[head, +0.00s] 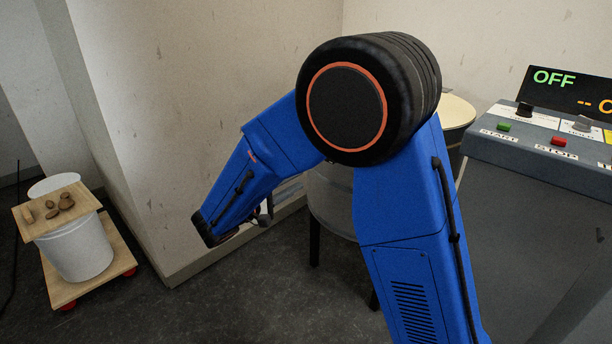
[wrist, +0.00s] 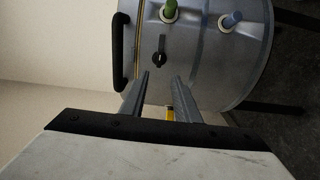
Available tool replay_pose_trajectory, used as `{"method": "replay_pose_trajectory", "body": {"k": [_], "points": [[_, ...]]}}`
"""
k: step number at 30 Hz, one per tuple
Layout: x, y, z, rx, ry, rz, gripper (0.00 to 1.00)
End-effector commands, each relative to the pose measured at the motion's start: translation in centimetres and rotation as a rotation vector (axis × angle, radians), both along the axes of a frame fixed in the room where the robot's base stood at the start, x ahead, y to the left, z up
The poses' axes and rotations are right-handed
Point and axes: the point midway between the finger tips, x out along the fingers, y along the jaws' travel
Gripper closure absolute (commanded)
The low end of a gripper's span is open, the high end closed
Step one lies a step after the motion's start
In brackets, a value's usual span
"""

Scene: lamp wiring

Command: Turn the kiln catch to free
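The kiln (wrist: 215,70) is a grey metal drum, seen sideways in the wrist view; part of it shows behind my arm in the head view (head: 332,195). A small black catch knob (wrist: 159,58) with a pointer sits on its wall. My gripper (wrist: 163,75) is open and empty, its two grey fingers apart and pointing at the kiln wall. The knob appears just beyond the fingertips, a little nearer the left one; I see no contact. In the head view my gripper is mostly hidden behind my wrist.
A control desk (head: 540,150) reading OFF stands at right. A white bucket (head: 78,250) on a wooden dolly stands at left. A wall runs close behind my arm.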

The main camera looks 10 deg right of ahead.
Motion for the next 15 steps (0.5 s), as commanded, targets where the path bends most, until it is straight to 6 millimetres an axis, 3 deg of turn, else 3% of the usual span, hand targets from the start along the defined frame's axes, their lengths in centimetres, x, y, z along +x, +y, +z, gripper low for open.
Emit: {"method": "replay_pose_trajectory", "body": {"k": [6,15], "points": [[-1.5,2.1,0.0,0.0,0.0,0.001,0.71],[-1.9,2.6,0.0,0.001,0.001,0.0,0.71]]}}
